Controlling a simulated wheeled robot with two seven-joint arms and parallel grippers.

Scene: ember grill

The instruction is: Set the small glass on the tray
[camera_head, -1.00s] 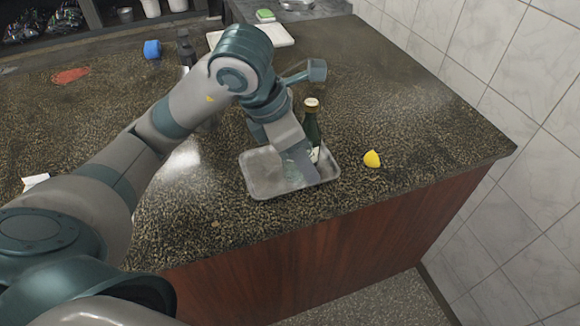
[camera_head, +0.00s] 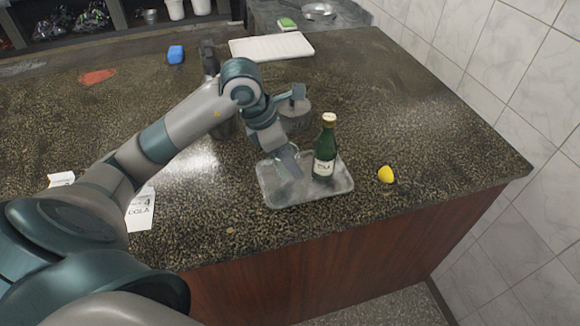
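The grey metal tray (camera_head: 325,191) lies on the speckled counter near its front edge. A green bottle (camera_head: 325,150) with a pale label and gold cap stands upright on the tray's right side. My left gripper (camera_head: 287,164) points down over the tray's left back part, left of the bottle and apart from it. A faint clear shape shows around its fingertips, which may be the small glass; I cannot make out its outline or whether the fingers hold it. My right gripper is not in view.
A lemon piece (camera_head: 386,174) lies right of the tray. A white board (camera_head: 271,47), a blue object (camera_head: 176,54) and a dark bottle-like item (camera_head: 209,59) are farther back. A printed paper (camera_head: 141,209) lies at left.

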